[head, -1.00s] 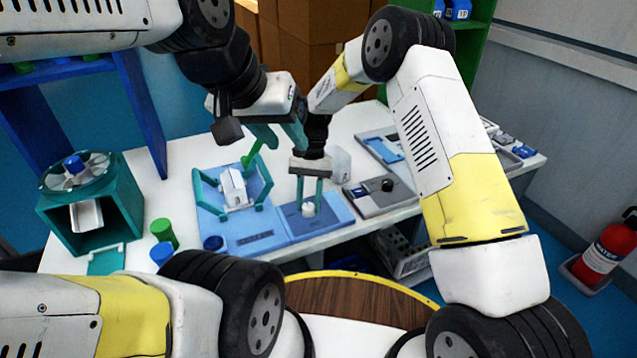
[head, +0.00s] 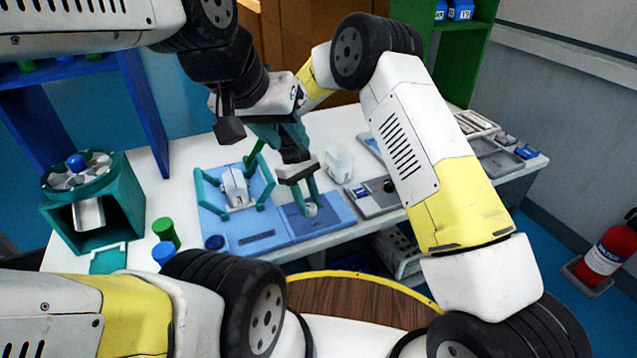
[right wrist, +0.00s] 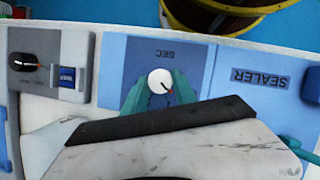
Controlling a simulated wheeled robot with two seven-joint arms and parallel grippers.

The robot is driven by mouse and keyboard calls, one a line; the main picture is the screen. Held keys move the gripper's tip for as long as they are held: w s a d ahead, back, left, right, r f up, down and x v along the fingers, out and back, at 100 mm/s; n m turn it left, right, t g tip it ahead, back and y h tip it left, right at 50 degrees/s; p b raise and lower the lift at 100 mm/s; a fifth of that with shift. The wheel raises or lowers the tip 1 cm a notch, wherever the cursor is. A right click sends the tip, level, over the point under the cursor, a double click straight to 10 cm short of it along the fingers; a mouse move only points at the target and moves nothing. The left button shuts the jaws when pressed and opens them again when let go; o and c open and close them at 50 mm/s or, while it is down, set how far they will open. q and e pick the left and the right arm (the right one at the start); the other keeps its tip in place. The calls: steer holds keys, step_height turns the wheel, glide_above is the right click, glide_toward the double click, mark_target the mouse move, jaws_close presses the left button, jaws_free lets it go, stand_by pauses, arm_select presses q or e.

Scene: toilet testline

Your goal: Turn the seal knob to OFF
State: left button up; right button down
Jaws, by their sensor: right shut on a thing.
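The seal knob (right wrist: 159,81) is a small round white knob with a dark pointer line and an orange mark at its lower right. It sits on the blue panel marked SEC (right wrist: 195,64), and shows in the head view (head: 311,209) too. My right gripper (right wrist: 160,88) is shut on the knob, one teal finger on each side; in the head view it reaches down and looks tilted. The blue sealer (head: 250,238) adjoins the panel on the left. My left gripper (head: 283,143) hangs above the sealer, close to its green lever; its jaw opening is unclear.
A white block (head: 339,163) stands behind the panel. A grey device with a black knob (right wrist: 33,62) is beside it. Green (head: 166,232) and blue (head: 163,253) cylinders and a teal fan-topped box (head: 120,205) stand at left. My arms crowd the space above the table.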

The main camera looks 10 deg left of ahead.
steer(key=n+t, duration=0.1)
steer(key=n, duration=0.3)
steer(key=shift+s+a+n+t+h, duration=0.1)
steer(key=shift+n+t+h, duration=0.2)
steer(key=shift+n+t, duration=0.1)
stand_by(0.5)
steer(key=c, duration=1)
jaws_free()
steer(key=v, duration=0.7)
steer(key=shift+r, duration=0.3)
steer(key=shift+a, duration=0.15)
